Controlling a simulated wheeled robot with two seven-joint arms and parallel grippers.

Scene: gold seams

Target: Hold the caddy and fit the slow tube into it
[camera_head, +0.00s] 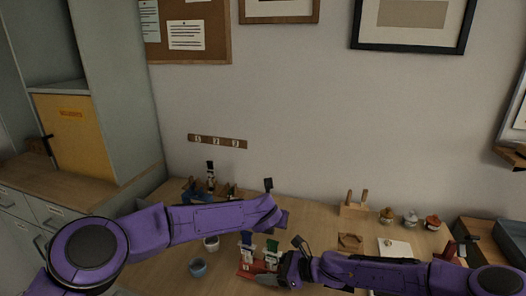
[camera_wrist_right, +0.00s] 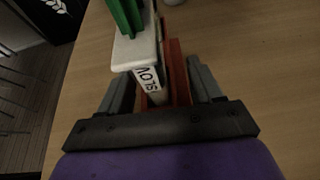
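The red caddy (camera_head: 250,268) stands on the table at lower centre in the head view, with upright white tubes with green (camera_head: 272,246) and dark tops at it. In the right wrist view, a white tube lettered SLOW (camera_wrist_right: 148,76) has a green top, and red caddy parts (camera_wrist_right: 178,75) show beside it. My right gripper (camera_head: 290,262) is at the caddy's right side. Its fingers (camera_wrist_right: 160,85) stand apart on either side of the white and red parts; I cannot tell whether they clamp anything. My left gripper (camera_head: 275,200) is raised above and behind the caddy, its fingers mostly hidden.
A white cup (camera_head: 211,243) and a blue cup (camera_head: 198,267) stand left of the caddy. Dark items (camera_head: 210,185) stand at the back left.

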